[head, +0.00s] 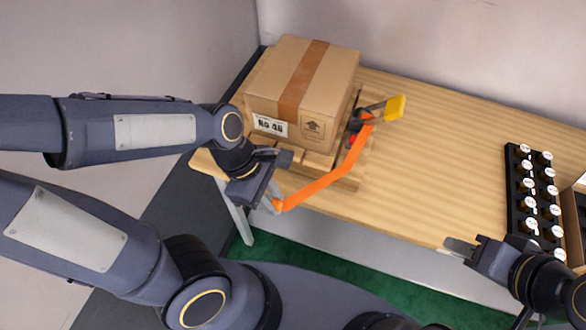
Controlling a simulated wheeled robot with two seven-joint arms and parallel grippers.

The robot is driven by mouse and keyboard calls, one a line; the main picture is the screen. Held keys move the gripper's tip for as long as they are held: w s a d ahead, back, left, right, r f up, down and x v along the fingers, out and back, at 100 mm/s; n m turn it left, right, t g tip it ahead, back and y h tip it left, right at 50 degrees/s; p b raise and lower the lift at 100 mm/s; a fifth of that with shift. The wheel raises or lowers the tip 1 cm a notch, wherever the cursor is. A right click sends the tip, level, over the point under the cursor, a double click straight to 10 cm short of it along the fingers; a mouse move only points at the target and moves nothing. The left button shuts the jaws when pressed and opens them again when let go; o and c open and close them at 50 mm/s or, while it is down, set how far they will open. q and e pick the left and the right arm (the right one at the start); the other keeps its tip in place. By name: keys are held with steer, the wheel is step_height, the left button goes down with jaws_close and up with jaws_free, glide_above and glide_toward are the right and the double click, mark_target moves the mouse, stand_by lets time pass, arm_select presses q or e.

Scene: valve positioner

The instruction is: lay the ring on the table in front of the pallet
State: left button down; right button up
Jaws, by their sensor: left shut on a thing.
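A bent orange band (318,187) is the only thing here that could be the ring. I cannot tell whether it closes into a loop. It runs from my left gripper (272,201) across the pallet's front right corner up to a dark buckle-like part with a yellow handle (395,107). My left gripper is shut on the band's lower left end, near the table's front edge. The wooden pallet (347,184) lies on the table (415,195) under a cardboard box. My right gripper (459,246) is at the front edge on the right; its finger gap is unclear.
The taped cardboard box (285,85) stands on the pallet. A black rack (515,190) with several white-topped round items stands at the right, beside a brown box (573,230) cut by the picture edge. The table's middle is clear. A wall runs behind.

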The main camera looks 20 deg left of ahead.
arm_select(q)
steer(key=w+d+f, duration=0.1)
steer(key=w+f, duration=0.2)
steer(key=w, duration=0.1)
steer(key=w+d+f+b, duration=0.1)
steer(key=w+f, duration=0.1)
steer(key=w, duration=0.2)
steer(key=w+d+f, duration=0.1)
steer(key=w+f, duration=0.2)
steer(key=shift+w+d+f, duration=0.25)
steer(key=shift+w+f, duration=0.05)
steer(key=shift+w, duration=0.1)
steer(key=shift+w+d+f, duration=0.15)
steer(key=shift+w+f, duration=0.35)
steer(key=shift+f, duration=0.2)
steer(key=shift+f+b, duration=0.4)
steer(key=shift+f, duration=1)
steer(key=shift+f, duration=0.25)
steer(key=c, duration=1.5)
jaws_free()
steer(key=shift+r, duration=0.1)
